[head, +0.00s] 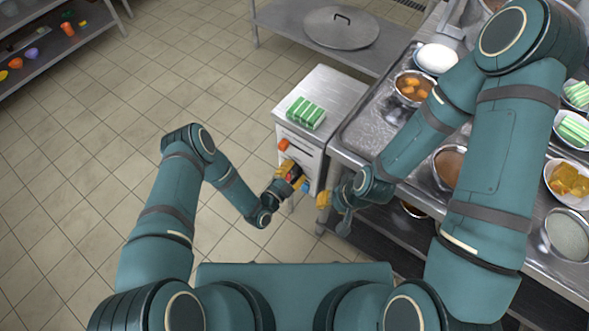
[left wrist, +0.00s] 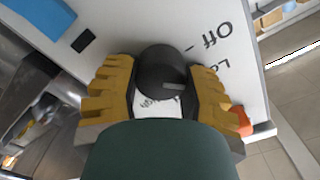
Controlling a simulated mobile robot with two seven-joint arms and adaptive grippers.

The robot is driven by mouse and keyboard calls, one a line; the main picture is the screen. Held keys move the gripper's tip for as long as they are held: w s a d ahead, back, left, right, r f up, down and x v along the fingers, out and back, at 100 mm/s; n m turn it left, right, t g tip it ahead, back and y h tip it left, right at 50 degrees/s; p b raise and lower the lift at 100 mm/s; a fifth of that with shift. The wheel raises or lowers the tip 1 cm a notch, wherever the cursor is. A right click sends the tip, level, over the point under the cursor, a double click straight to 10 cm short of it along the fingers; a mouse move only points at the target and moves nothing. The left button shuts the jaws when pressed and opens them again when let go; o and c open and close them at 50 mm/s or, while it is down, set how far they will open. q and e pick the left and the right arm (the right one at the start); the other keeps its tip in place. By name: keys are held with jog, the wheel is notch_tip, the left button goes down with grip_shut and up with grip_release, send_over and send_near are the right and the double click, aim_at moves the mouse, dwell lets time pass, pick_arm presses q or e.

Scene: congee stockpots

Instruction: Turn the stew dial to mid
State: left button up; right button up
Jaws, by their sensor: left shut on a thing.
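The stew dial (left wrist: 163,72) is a round black knob with a grey mark on a white panel. The panel's printing reads "Off" to the dial's upper right, with a partly hidden "Lo" label below that. More printing below the dial is too covered to read. My left gripper (head: 294,178) is at the front of the white cabinet (head: 303,147). Its yellow fingers (left wrist: 162,88) lie on both sides of the dial and are shut on it. My right gripper (head: 324,199) hangs beside the steel counter, apart from the dial; its jaw opening is unclear.
A green-striped block (head: 306,113) lies on the cabinet top, and an orange-red part (head: 283,145) sticks out of its front. The steel counter (head: 372,130) at right holds pots and bowls. A large lid (head: 341,28) lies behind. The tiled floor at left is clear.

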pick_arm(q)
jog(key=m, duration=0.4)
jog(key=shift+d+m+p, duration=0.1)
jog(key=shift+m+p, duration=0.2)
jog(key=shift+p, duration=0.05)
jog(key=m, duration=0.4)
jog(key=shift+p, duration=0.35)
jog(key=shift+f, duration=0.1)
jog(key=o, duration=1.2)
jog(key=v, duration=1.2)
